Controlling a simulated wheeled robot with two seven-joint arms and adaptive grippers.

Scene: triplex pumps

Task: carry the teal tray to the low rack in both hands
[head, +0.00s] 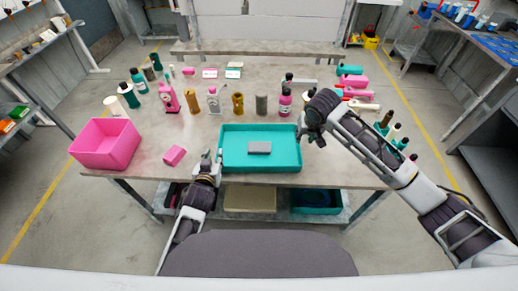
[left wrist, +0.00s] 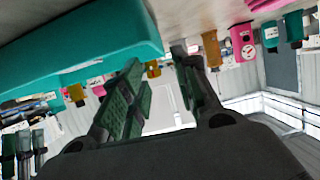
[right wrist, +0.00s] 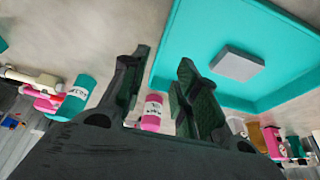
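The teal tray (head: 232,165) lies on the grey table near its front edge, with a small grey block (head: 259,148) inside. My left gripper (head: 212,160) is at the tray's left side, fingers apart; in the left wrist view (left wrist: 157,60) the tray (left wrist: 80,55) is close to the fingers, and I cannot tell whether they straddle its wall. My right gripper (head: 308,138) is at the tray's right side; in the right wrist view its fingers (right wrist: 160,72) are apart with no tray wall between them, and the tray (right wrist: 175,70) is beside them. I cannot tell which rack is the low one.
Shelving is at left and right; a low grey bench (head: 250,50) is behind. An under-table shelf holds a teal bin (head: 315,208).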

